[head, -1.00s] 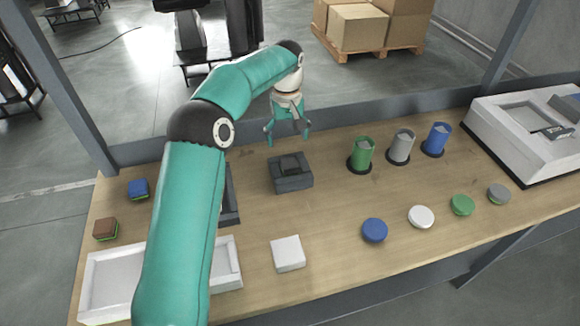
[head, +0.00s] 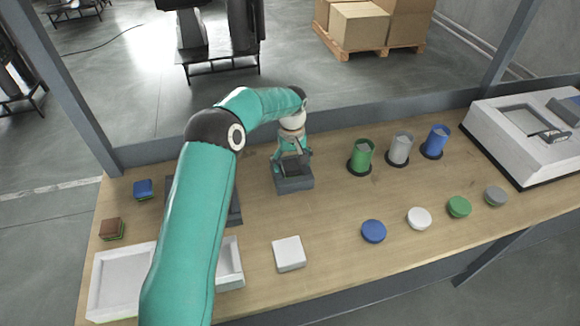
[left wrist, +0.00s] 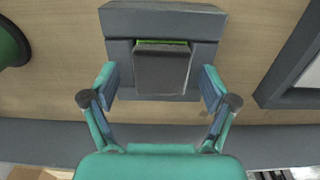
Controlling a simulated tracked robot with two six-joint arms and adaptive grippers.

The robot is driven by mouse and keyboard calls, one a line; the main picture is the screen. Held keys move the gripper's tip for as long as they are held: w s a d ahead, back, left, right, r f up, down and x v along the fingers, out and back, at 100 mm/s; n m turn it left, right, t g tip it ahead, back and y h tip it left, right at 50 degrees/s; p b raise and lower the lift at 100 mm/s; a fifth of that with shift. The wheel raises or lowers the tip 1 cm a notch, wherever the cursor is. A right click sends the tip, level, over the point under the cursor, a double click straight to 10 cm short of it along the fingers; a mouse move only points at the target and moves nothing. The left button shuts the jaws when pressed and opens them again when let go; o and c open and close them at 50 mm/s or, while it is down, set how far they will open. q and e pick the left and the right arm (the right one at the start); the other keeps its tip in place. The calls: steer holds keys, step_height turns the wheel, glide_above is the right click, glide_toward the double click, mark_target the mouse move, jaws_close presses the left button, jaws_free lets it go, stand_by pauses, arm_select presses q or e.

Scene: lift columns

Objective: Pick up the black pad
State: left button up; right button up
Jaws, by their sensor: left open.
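The black pad (left wrist: 162,68) sits in a dark grey holder (left wrist: 163,20) on the wooden table, with a green edge showing in the left wrist view. In the head view the pad (head: 291,167) shows on the holder (head: 295,184), left of the table's middle. My left gripper (head: 291,158) is open and close above the pad, pointing down. In the left wrist view the fingers of the gripper (left wrist: 161,85) stand apart on both sides of the pad and do not visibly touch it. My right gripper is not in view.
A green cup (head: 361,157), a grey cup (head: 399,150) and a blue cup (head: 435,142) stand to the right. Several round lids lie in front of them. A white square block (head: 289,254) and a white tray (head: 122,283) are near the front edge.

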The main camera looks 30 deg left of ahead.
arm_select(q)
steer(key=c, duration=1.2)
steer(key=shift+r, duration=0.1)
